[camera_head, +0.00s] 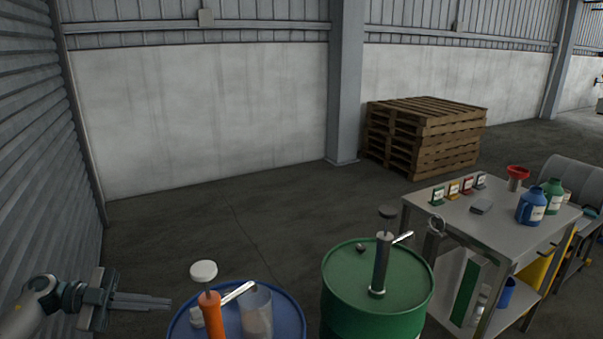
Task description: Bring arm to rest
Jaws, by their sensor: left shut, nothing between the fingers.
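My left arm comes in at the lower left. Its gripper (166,304) points right with its fingers together and nothing between them. The fingertips are close to the left rim of a blue drum (288,309) in the picture; I cannot tell whether they touch it. My right gripper does not show.
A bench (468,216) with bottles is at right; pallets (424,137) stand behind. Open floor lies beyond the drums.

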